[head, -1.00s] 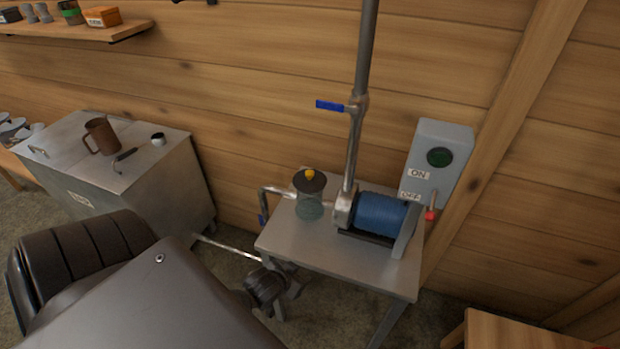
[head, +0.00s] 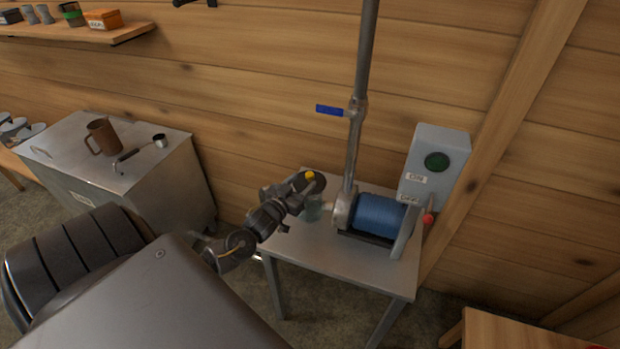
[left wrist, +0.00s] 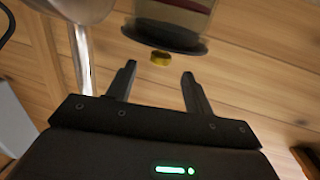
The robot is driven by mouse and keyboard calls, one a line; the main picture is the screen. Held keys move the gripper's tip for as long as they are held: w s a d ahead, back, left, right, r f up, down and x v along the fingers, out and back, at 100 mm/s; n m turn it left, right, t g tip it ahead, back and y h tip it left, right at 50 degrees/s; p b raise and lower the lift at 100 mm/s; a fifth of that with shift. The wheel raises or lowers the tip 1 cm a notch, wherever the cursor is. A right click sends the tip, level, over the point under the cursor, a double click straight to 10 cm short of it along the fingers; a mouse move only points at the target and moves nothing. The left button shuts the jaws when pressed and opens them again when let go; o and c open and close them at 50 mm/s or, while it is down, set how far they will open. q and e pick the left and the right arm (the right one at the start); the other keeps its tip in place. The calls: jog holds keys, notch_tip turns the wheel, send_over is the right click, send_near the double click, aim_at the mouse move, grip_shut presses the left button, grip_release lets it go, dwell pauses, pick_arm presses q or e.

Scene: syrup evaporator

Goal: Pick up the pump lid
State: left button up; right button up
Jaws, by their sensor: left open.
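The pump lid (head: 318,187) is a dark disc with a yellow knob (head: 309,175). It sits on the greenish glass jar (head: 314,212) beside the blue pump motor (head: 381,213). My left gripper (head: 294,190) is at the lid's left side and hides part of the lid and jar. In the left wrist view the lid (left wrist: 165,38) appears upside down, its knob (left wrist: 160,58) just beyond and between the fingertips of my open left gripper (left wrist: 158,70). The fingers look empty and apart from the knob. My right gripper is out of view.
The pump stands on a small metal table (head: 345,254). A vertical pipe (head: 362,70) with a blue-handled valve (head: 330,110) rises behind it. A grey switch box (head: 434,165) is at the right. A metal cabinet (head: 170,185) with a brown mug (head: 103,138) stands left.

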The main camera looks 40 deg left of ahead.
aim_at(310, 174)
pick_arm(q)
jog(key=shift+w+a+f, duration=0.15)
jog(key=shift+w, duration=0.95)
jog(key=shift+w+p, duration=0.25)
jog(key=shift+p, duration=0.1)
jog(key=w, duration=0.1)
jog(key=w+p, duration=0.1)
jog(key=w, duration=0.1)
jog(key=shift+w+a, duration=0.3)
jog(key=shift+w+f, duration=0.1)
jog(key=shift+w, duration=0.4)
jog(key=c, duration=1.1)
